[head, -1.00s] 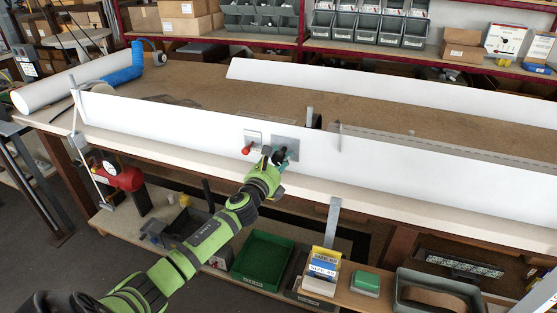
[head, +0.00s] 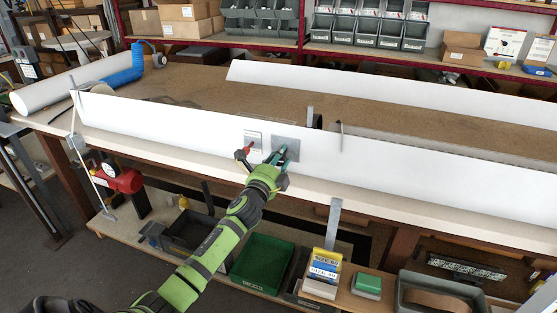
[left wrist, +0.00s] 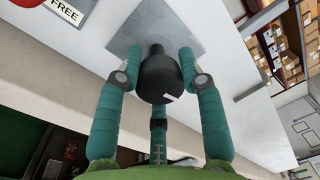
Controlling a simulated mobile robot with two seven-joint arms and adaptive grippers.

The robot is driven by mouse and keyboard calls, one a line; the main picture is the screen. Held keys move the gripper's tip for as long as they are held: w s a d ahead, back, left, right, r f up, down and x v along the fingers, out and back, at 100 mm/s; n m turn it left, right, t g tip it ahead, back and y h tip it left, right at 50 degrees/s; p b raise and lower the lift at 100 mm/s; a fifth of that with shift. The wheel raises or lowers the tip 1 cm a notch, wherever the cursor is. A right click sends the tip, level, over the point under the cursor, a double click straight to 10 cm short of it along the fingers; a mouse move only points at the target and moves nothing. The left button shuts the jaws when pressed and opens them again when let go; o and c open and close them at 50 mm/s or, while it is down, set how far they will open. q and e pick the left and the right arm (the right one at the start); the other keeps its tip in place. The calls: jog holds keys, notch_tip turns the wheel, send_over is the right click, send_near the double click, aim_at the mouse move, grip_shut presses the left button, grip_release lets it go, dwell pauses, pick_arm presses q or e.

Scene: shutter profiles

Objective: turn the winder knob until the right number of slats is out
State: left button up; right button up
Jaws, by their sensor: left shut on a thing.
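The winder knob (left wrist: 160,75) is a black cylinder with a white mark at its lower right in the left wrist view. It sits on a grey square plate (head: 286,143) on the front of a long white panel (head: 190,121). My left gripper (head: 284,156) reaches up to it from below, with its teal fingers (left wrist: 160,80) on either side of the knob and shut on it. In the head view the gripper hides most of the knob. No slats can be counted clearly. My right gripper is not in view.
A red-handled lever (head: 247,150) is close to the left of the gripper; the wrist view shows a "FREE" label (left wrist: 67,12). A metal bracket (head: 333,218) hangs from the bench edge. A green bin (head: 265,262) and yellow-blue boxes (head: 323,270) stand on the shelf below.

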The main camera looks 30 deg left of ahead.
pick_arm(q)
jog(key=n, duration=0.5)
jog(key=shift+d+f, duration=0.1)
jog(key=shift+d, duration=0.1)
jog(key=n, duration=0.3)
jog(key=shift+n+y+p, duration=0.3)
jog(key=shift+n+p, duration=0.05)
jog(key=shift+n, duration=0.05)
jog(key=n, duration=0.2)
jog(key=n+p, duration=0.1)
jog(key=n, duration=0.1)
jog(key=shift+r+n, duration=0.2)
jog(key=shift+n, duration=0.1)
jog(key=shift+a+n+g+y+p, duration=0.1)
jog(key=shift+n+g+y+p, duration=0.35)
jog(key=shift+n, duration=1.25)
jog(key=shift+r+n, duration=0.15)
jog(key=shift+n, duration=0.15)
jog(key=o, duration=1.2)
jog(key=shift+w, duration=0.1)
jog(key=shift+c, duration=0.2)
